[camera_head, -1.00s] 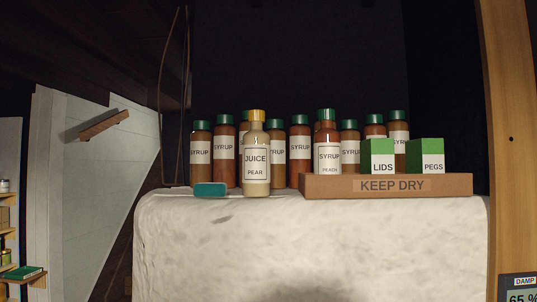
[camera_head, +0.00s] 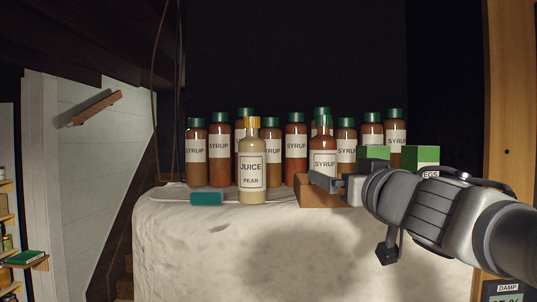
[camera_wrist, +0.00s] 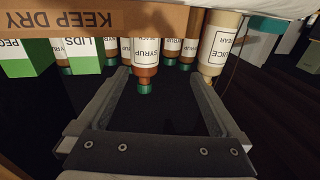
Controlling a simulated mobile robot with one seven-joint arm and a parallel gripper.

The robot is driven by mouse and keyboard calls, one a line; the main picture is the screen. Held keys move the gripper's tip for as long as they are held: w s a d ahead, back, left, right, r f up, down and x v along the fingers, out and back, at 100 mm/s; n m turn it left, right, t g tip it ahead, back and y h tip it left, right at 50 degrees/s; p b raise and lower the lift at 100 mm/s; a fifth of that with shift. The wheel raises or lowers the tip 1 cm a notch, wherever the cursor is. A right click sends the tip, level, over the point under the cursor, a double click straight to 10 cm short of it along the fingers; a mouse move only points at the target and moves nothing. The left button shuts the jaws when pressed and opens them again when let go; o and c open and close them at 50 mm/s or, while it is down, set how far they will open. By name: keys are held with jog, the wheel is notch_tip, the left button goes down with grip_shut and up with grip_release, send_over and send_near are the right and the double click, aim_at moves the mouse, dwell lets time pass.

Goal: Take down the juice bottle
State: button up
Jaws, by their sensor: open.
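The juice bottle (camera_head: 252,172) stands upright at the front of the pale ledge (camera_head: 190,240). It is pale, with a yellow cap and a label reading JUICE PEAR. My gripper (camera_head: 326,182) is open, to the right of the bottle and apart from it, in front of the KEEP DRY box. The wrist view is upside down. There the juice bottle (camera_wrist: 220,48) shows beyond the right finger, and my open gripper (camera_wrist: 160,82) has a peach syrup bottle (camera_wrist: 146,50) in line between its fingers. I cannot tell its distance.
Several syrup bottles (camera_head: 219,155) with green caps stand in rows behind the juice. A teal block (camera_head: 206,199) lies left of it. The KEEP DRY box (camera_wrist: 90,20) sits to the right, with green LIDS (camera_wrist: 86,58) and PEGS (camera_wrist: 24,60) boxes close by.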

aim_at(258, 150)
jog(key=a+r+n+g+y+p, duration=0.2)
jog(key=a+r+n+g+y, duration=0.15)
jog(key=a+y, duration=0.35)
jog(key=shift+n+t+h, duration=0.25)
jog(key=shift+n+h, duration=0.15)
jog(key=shift+n, duration=0.05)
jog(key=x, duration=0.8)
jog(key=b+x, duration=0.1)
jog(key=x, duration=0.4)
jog(key=shift+s+r, duration=0.1)
jog(key=shift+r, duration=0.25)
jog(key=shift+f+x, duration=0.2)
jog(key=shift+x, duration=2.35)
jog(key=shift+c, duration=0.2)
jog(key=shift+d, duration=0.1)
jog(key=c, duration=1.5)
jog(key=shift+r, duration=0.1)
